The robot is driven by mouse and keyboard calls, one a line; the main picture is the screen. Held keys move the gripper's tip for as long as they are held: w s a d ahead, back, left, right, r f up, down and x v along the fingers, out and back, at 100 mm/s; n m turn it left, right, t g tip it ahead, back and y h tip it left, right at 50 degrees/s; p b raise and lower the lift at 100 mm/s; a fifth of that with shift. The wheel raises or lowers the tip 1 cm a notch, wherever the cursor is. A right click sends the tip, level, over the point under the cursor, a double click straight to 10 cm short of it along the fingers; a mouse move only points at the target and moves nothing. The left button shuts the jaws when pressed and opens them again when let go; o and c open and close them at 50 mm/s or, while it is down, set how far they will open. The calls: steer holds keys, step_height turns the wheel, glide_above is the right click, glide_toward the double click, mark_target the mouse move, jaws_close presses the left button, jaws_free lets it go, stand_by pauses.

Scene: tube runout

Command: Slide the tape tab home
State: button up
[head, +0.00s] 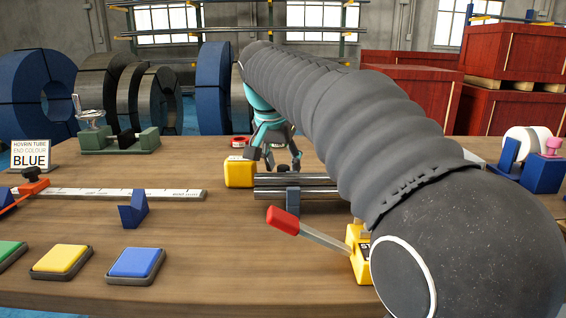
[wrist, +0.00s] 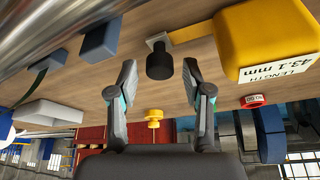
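The yellow gauge box (wrist: 262,38) is at the upper right of the wrist view, with a label reading LENGTH 43.1 mm. A short yellow tape (wrist: 190,32) runs from it to a small pale tab (wrist: 158,40) that carries a black knob (wrist: 160,64). My gripper (wrist: 159,72) is open, with one finger on each side of the knob and a gap at both sides. In the head view the gauge box (head: 239,173) stands left of my gripper (head: 281,160), beside the metal tube (head: 300,180). My gripper hides the tab there.
A yellow clamp (head: 358,252) with a red-handled lever (head: 284,221) stands in front of the tube. A ruler (head: 130,194), a blue V-block (head: 134,211) and coloured buttons (head: 136,262) are at left. A red ring (wrist: 252,101) lies near the gauge box.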

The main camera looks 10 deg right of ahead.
steer(key=v, duration=1.2)
